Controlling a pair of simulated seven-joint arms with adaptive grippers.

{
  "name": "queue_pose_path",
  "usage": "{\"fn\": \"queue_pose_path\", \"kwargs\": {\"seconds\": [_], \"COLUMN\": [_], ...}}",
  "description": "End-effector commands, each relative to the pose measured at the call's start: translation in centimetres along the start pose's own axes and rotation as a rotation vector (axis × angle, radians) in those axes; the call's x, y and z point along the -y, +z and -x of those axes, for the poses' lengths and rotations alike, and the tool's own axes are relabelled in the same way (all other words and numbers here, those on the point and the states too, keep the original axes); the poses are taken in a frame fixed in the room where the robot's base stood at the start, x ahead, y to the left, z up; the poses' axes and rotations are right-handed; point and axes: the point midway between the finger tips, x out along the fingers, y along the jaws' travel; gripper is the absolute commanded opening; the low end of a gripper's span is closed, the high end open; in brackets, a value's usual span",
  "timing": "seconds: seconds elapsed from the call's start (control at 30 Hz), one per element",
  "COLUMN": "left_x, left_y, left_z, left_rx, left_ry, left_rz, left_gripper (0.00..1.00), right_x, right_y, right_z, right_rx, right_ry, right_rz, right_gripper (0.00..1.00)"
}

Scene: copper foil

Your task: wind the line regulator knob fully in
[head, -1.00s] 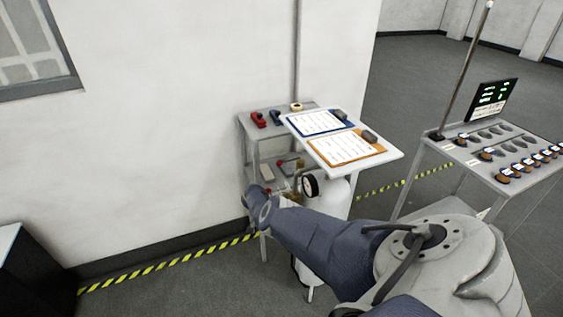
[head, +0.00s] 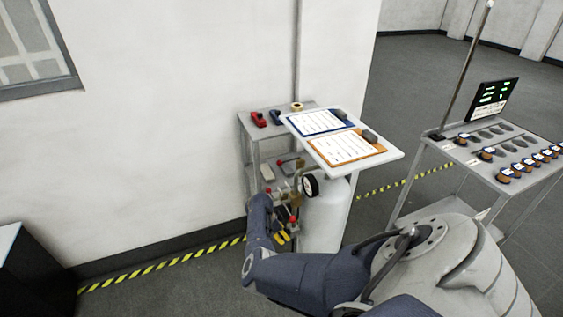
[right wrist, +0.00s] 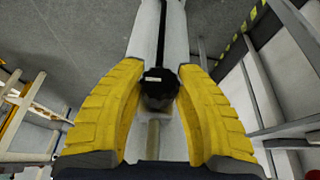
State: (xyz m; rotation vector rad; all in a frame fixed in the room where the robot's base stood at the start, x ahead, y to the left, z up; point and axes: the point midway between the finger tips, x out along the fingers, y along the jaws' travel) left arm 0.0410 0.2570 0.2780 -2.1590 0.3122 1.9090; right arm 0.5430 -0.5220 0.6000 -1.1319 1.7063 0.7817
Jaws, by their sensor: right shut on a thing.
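The black ribbed regulator knob (right wrist: 159,86) shows in the right wrist view, with a pale mark on its face and a dull stem below it. My right gripper (right wrist: 162,76) has its two yellow fingers on either side of the knob, shut on it. In the head view the yellow fingers of my right gripper (head: 283,236) are low beside the white gas cylinder (head: 322,222); the knob is too small or hidden there to tell. My left gripper is not in view.
A grey shelf cart (head: 252,150) with red and blue tools stands against the wall. A white board (head: 385,153) with two clipboards overhangs the cylinder. A second cart (head: 462,158) with a display is at right.

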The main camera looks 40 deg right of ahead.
Motion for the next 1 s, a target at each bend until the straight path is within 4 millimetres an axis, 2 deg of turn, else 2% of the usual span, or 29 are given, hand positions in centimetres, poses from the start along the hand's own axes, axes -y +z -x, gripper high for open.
{"fn": "queue_pose_path", "kwargs": {"seconds": [0.6,1.0], "left_x": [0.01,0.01], "left_y": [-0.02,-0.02], "left_z": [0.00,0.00], "left_rx": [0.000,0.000], "left_ry": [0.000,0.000], "left_rz": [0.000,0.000], "left_gripper": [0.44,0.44], "right_x": [0.10,0.15], "right_y": [-0.43,-0.47], "right_z": [0.16,0.24], "right_rx": [-0.009,-0.008], "right_ry": [-0.270,-0.329], "right_rz": [-0.113,-0.137], "right_gripper": [0.05,0.05]}}
